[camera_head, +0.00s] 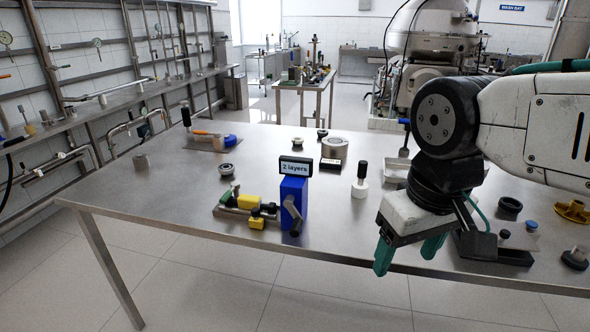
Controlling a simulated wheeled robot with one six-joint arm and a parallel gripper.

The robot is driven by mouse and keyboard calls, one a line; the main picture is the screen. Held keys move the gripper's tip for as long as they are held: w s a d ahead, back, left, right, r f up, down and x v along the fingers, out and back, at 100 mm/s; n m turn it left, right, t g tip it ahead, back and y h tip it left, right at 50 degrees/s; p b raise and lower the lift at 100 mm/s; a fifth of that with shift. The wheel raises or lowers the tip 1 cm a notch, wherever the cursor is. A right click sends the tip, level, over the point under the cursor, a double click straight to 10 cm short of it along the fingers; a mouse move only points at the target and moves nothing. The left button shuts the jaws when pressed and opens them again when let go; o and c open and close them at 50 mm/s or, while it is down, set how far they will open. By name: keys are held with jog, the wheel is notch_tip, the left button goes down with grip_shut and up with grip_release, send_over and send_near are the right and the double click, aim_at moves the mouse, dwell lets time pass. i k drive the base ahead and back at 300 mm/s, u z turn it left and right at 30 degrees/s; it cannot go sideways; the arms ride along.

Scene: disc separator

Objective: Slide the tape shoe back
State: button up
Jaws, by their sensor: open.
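I cannot tell for sure which part is the tape shoe. A small fixture with a grey rail (231,213) lies at the table's front, left of a blue post (293,192). It carries a yellow block (249,202), a green-tipped part (235,188) and a yellow knob (257,219). A dark crank handle (292,212) is on the blue post's front, and a sign reading "2 layers" (296,168) is at its top. My gripper (408,258) hangs at the table's front edge, right of the post. Its teal fingers are apart and empty, touching nothing visible.
Several small parts sit at right. The front left is clear.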

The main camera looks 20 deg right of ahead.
aim_at(256, 222)
jog(key=u, duration=0.35)
jog(key=k, duration=0.45)
jog(key=u, duration=0.45)
jog(key=i, duration=0.8)
jog(key=z, duration=0.65)
